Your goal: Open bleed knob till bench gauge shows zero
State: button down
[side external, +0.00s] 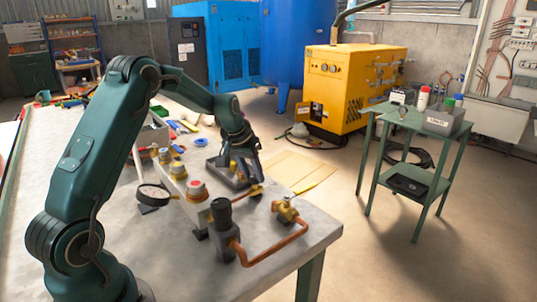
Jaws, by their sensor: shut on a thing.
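My gripper (248,180) points down over the bench, right of the row of knobs. It is shut on a small brass-coloured part (253,191), mostly hidden by the fingers; I cannot tell for sure whether this is the bleed knob. A round black-rimmed gauge (153,191) stands on the bench at the left; its reading is too small to make out. A black-topped knob (221,210) sits on a grey block near the front. A brass valve (287,209) with a copper pipe (275,246) stands right of it.
A dark tray (219,170) lies beside the gripper. The bench's front right corner (318,231) is clear. A green trolley (412,185) and yellow machine (358,88) stand beyond.

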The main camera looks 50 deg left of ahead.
jog(key=shift+w+d+n+g+y, duration=0.1)
jog(key=shift+n+g+y, duration=0.15)
jog(key=shift+n, duration=0.7)
jog(key=shift+d+n+g+y, duration=0.15)
jog(key=shift+n+y, duration=0.2)
jog(key=shift+n, duration=0.6)
jog(key=c, duration=0.5)
grip_release()
jog(key=shift+c, duration=0.2)
jog(key=shift+r, duration=0.15)
jog(key=shift+v, duration=2.45)
